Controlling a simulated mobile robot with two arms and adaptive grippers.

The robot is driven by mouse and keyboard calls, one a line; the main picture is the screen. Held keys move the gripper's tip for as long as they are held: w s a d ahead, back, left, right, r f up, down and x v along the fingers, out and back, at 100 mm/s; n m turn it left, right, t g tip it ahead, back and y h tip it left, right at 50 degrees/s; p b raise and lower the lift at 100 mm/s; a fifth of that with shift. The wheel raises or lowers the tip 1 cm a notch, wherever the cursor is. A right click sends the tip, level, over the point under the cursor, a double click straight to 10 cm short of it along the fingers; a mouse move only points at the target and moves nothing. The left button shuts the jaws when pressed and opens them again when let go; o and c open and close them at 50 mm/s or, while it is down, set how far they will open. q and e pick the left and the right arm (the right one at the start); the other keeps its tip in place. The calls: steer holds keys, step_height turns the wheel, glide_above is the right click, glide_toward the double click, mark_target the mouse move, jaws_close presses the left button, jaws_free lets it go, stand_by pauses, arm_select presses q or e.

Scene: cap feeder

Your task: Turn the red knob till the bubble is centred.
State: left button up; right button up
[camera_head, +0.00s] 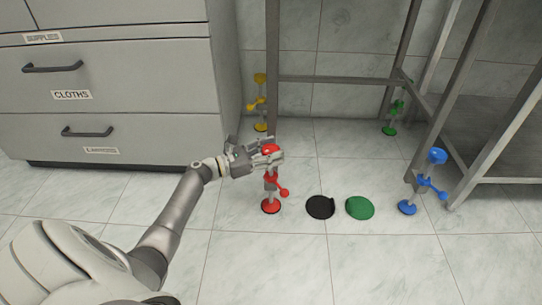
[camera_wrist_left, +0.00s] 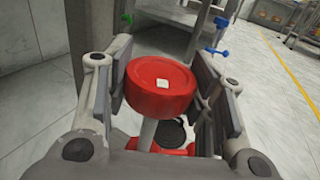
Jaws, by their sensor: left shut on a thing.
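The red knob (camera_head: 271,149) tops the red levelling foot (camera_head: 271,206), which stands upright on the tiled floor. My left gripper (camera_head: 266,157) is shut on the knob, its fingers on either side. In the left wrist view the knob (camera_wrist_left: 158,98) fills the space between the finger pads of my left gripper (camera_wrist_left: 161,82). A red side arm with a ball end (camera_head: 284,192) sticks out to the right below the knob. No bubble can be made out. My right gripper is out of view.
Yellow (camera_head: 260,105), green (camera_head: 394,117) and blue (camera_head: 425,182) feet stand by the grey metal frame's legs. A black disc (camera_head: 320,207) and a green disc (camera_head: 360,208) lie on the floor to the right. A grey drawer cabinet (camera_head: 120,95) stands at left. The front floor is clear.

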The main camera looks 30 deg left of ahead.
arm_select(q)
steer(key=shift+m+g+h+b, duration=0.65)
steer(key=shift+m+g+h, duration=0.2)
steer(key=shift+h, duration=0.25)
steer(key=shift+d, duration=0.1)
steer(key=o, duration=1)
steer(key=shift+o, duration=0.2)
steer(key=v, duration=1.2)
